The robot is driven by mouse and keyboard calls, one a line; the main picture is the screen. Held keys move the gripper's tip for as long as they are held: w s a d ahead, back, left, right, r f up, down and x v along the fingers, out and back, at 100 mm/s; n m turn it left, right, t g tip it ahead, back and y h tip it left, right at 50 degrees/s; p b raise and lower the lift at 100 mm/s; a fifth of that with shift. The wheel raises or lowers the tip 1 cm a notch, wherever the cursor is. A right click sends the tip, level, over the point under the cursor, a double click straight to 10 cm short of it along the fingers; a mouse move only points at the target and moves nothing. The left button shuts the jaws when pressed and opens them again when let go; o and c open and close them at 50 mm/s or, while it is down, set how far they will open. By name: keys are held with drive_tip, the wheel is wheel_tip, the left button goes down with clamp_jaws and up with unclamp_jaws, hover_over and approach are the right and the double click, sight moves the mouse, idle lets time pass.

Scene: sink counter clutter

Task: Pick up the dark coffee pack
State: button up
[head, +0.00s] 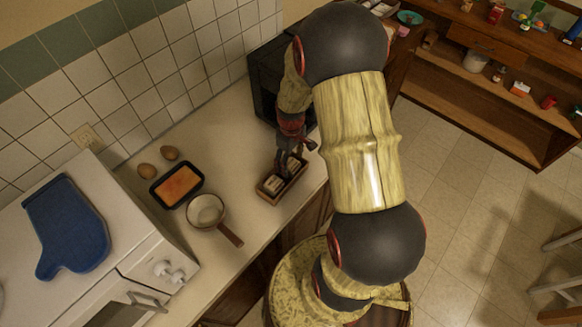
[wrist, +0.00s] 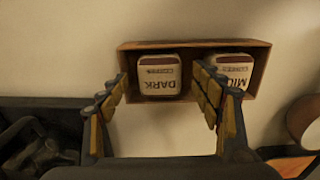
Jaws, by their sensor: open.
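The dark coffee pack (wrist: 159,75) is a small whitish pack with a brown band, its "DARK" lettering upside down in the wrist view. It lies in the left half of a shallow brown wooden box (wrist: 190,45). A similar pack, its lettering partly hidden (wrist: 231,69), lies in the right half. My gripper (wrist: 165,85) is open and empty, its fingers on either side of the dark pack in that view. The right finger overlaps part of the other pack. In the head view my gripper (head: 291,160) is over the box (head: 268,194); contact cannot be told.
A dark appliance (head: 266,85) stands behind my gripper. A blue oven mitt (head: 70,228) lies on the white stove. The counter's front edge is close to the box.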

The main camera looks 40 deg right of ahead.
drive_tip(key=shift+c, duration=0.3)
drive_tip(key=c, duration=1)
